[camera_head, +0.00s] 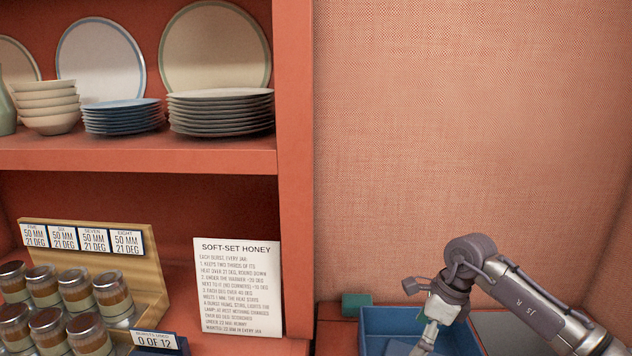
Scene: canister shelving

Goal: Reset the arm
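My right arm comes in from the lower right and bends down at its wrist. The part of my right gripper (430,333) that shows points down over the blue bin (374,322). Its fingertips are cut off by the bottom edge, so I cannot tell whether it is open or shut, or whether it holds anything. My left arm and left gripper are not in view.
Several lidded honey jars (112,292) stand at the lower left before a wooden rack (150,262) with label cards. A honey notice (238,285) stands right of them. Plates (221,112) and bowls (47,105) fill the upper shelf (140,158). A green block (355,304) is by the bin.

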